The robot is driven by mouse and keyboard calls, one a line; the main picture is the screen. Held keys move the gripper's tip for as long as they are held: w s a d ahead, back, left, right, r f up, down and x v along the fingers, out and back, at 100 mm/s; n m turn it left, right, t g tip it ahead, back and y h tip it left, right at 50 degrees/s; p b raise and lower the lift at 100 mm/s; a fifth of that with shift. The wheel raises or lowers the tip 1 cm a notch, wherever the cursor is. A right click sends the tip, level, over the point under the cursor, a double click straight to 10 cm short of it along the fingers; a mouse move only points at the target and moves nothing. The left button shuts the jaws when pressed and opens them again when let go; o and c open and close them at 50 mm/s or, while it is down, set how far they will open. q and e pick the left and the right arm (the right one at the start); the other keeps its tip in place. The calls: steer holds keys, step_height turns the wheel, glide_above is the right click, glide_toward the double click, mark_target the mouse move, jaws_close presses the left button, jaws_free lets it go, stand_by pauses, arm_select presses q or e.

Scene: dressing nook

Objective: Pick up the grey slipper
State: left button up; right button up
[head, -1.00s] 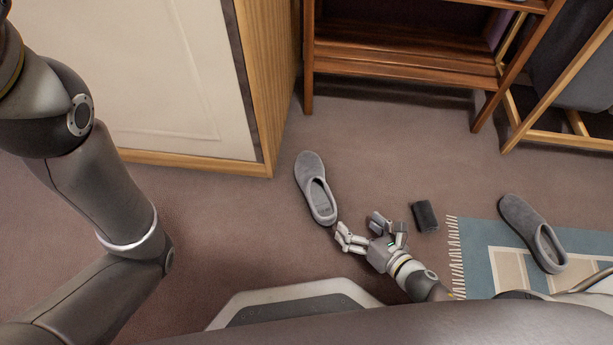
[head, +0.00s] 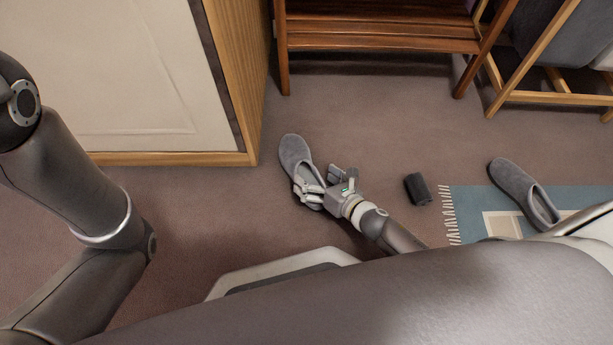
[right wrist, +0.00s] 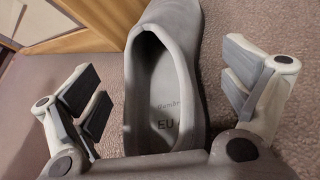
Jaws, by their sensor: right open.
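A grey slipper (head: 294,153) lies on the carpet near the cabinet's corner, toe pointing away from me. My right gripper (head: 321,181) is at its heel end, partly covering it in the head view. In the right wrist view the slipper (right wrist: 192,110) lies between the two open fingers of my right gripper (right wrist: 168,95), with a gap on both sides. Its insole lettering shows. A second grey slipper (head: 518,187) lies to the right, partly on the blue rug. My left arm comes in at the left; its gripper is out of view.
A small dark object (head: 417,189) lies on the carpet right of my right gripper. A cabinet (head: 236,75) stands at the back left and a wooden rack (head: 380,35) behind. The fringed rug (head: 468,212) is at the right. Carpet left of the slipper is clear.

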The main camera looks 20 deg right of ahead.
mark_target(303, 167)
steer(key=shift+x, duration=1.05)
steer(key=c, duration=1.2)
steer(key=shift+r, duration=0.1)
